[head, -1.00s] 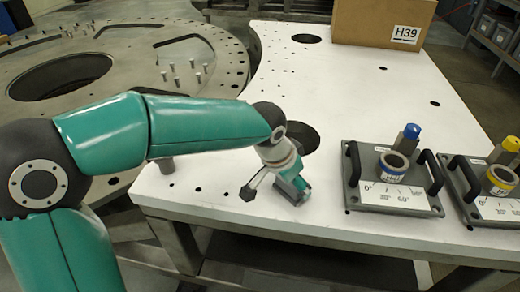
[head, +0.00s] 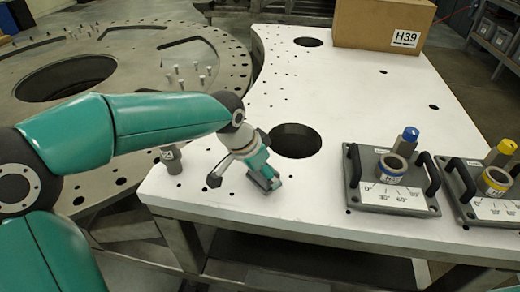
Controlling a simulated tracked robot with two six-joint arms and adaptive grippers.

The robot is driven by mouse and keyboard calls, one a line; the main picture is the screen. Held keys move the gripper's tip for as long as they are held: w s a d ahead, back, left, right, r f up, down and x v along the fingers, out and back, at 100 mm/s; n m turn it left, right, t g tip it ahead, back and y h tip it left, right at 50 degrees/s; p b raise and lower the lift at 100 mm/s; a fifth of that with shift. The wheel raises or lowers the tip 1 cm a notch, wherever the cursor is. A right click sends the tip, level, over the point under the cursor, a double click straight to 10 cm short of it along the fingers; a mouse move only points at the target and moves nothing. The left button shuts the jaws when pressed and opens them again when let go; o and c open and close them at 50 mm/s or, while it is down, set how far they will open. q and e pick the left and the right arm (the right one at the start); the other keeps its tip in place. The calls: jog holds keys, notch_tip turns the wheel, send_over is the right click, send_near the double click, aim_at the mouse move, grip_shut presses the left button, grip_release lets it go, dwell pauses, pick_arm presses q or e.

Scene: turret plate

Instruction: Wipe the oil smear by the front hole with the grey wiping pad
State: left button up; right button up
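My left gripper (head: 257,168) points down at the white plate (head: 330,195), in front of and left of the front hole (head: 295,140). It appears shut on a small dark grey block, the grey wiping pad (head: 265,183), low at the plate surface. I cannot tell for sure whether the pad touches the plate. I see no oil smear on the bare white around the hole; the gripper and pad cover part of that area. My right gripper is not in view.
Right of the hole stand two grey fixtures with handles, one with a blue knob (head: 410,134), one with a yellow knob (head: 507,146). A cardboard box (head: 375,22) marked H39 sits at the back. A grey post (head: 170,155) stands near the plate's left edge.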

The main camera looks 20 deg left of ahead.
pick_arm(q)
jog(key=shift+r+p, duration=2.05)
jog(key=shift+r, duration=0.85)
jog(key=shift+f, duration=0.1)
